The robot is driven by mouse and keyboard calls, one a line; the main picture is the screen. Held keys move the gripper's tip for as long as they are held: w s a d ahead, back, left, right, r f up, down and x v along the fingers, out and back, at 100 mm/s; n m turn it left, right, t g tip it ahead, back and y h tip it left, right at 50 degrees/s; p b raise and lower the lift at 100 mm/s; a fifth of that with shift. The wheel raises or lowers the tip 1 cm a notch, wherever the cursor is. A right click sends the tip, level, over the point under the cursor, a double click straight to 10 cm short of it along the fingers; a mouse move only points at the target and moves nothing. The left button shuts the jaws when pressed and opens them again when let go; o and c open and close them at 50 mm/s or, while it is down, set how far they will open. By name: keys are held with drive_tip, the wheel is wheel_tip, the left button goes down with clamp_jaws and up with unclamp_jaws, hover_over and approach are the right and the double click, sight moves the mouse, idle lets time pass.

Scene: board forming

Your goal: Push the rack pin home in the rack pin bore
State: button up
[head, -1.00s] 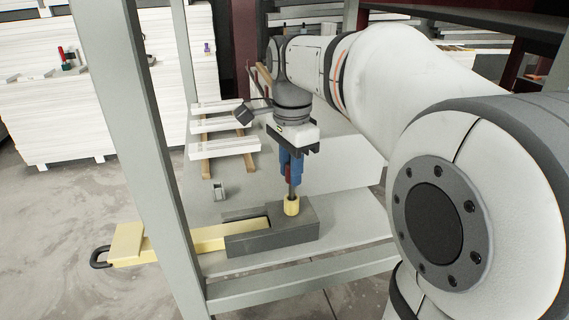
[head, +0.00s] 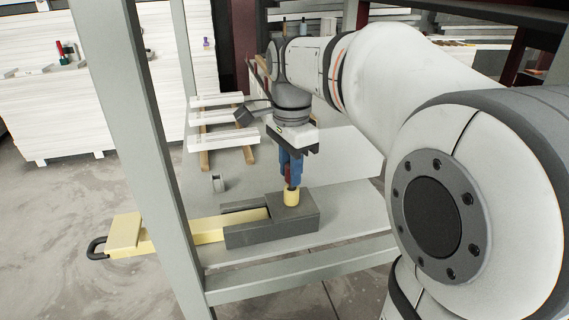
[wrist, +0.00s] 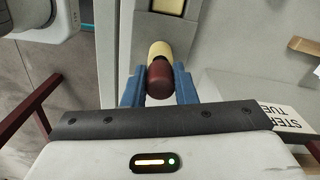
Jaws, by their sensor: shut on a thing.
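The rack pin (wrist: 160,78) shows as a dark red, rounded grip in the wrist view. My gripper (head: 291,174), with blue fingers, is shut on this grip and holds the pin upright. Below it a yellow collar (head: 291,198) stands on the dark grey block (head: 272,236); it also shows in the wrist view (wrist: 160,49). The pin's lower end meets the collar, with only a short dark stretch between them. The bore itself is hidden, so I cannot tell how deep the pin sits.
A yellow bar (head: 205,230) with a dark loop handle (head: 96,248) runs into the block's left side. A grey post (head: 140,130) stands left of the block.

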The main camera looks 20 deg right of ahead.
drive_tip(key=shift+f, duration=0.15)
drive_tip(key=o, duration=1.1)
drive_tip(key=shift+c, duration=0.2)
wheel_tip(320, 180, up, 8)
drive_tip(key=shift+p, duration=0.75)
drive_tip(key=shift+s+f+n+p, duration=0.25)
drive_tip(key=shift+s+n+p, duration=0.25)
drive_tip(key=shift+n, duration=0.1)
drive_tip(key=s+f+n+t+p, duration=0.2)
drive_tip(key=s+f+n+p, duration=0.4)
drive_tip(key=s+f+n, duration=0.5)
drive_tip(key=s+n, duration=0.2)
drive_tip(key=shift+n+t, duration=0.3)
drive_tip(key=shift+n, duration=0.1)
